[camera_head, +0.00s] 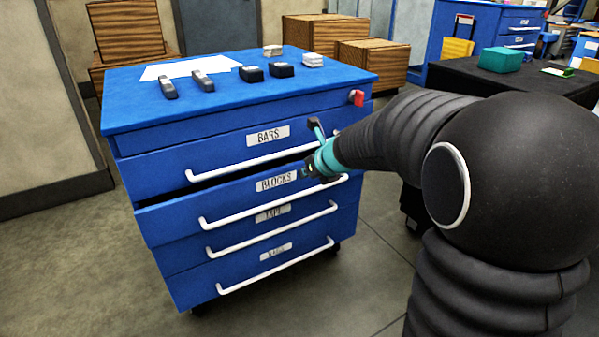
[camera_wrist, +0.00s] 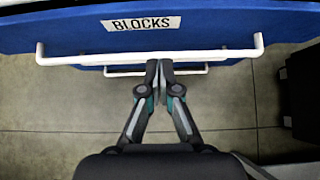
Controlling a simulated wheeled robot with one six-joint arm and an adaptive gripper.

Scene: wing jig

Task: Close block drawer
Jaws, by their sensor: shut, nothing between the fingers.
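The blocks drawer (camera_head: 231,206) is the second drawer of a blue cabinet, with a "BLOCKS" label and a white bar handle (camera_head: 272,203). It stands partly open, with a dark gap above its front. In the wrist view its blue front (camera_wrist: 222,28) and white handle (camera_wrist: 215,55) fill the top. My gripper (camera_wrist: 159,68) is shut and empty, its fingertips at the middle of the handle in that view. I cannot tell whether they touch it. In the head view my gripper (camera_head: 312,172) is at the right part of the drawer front, partly hidden by my arm.
The bars drawer (camera_head: 222,157) is above; the tape drawer (camera_head: 196,258) and another are below. Several small bars and blocks and a white sheet (camera_head: 190,68) lie on the cabinet top (camera_head: 135,100). A dark table (camera_head: 450,80) stands at right. Floor is clear in front.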

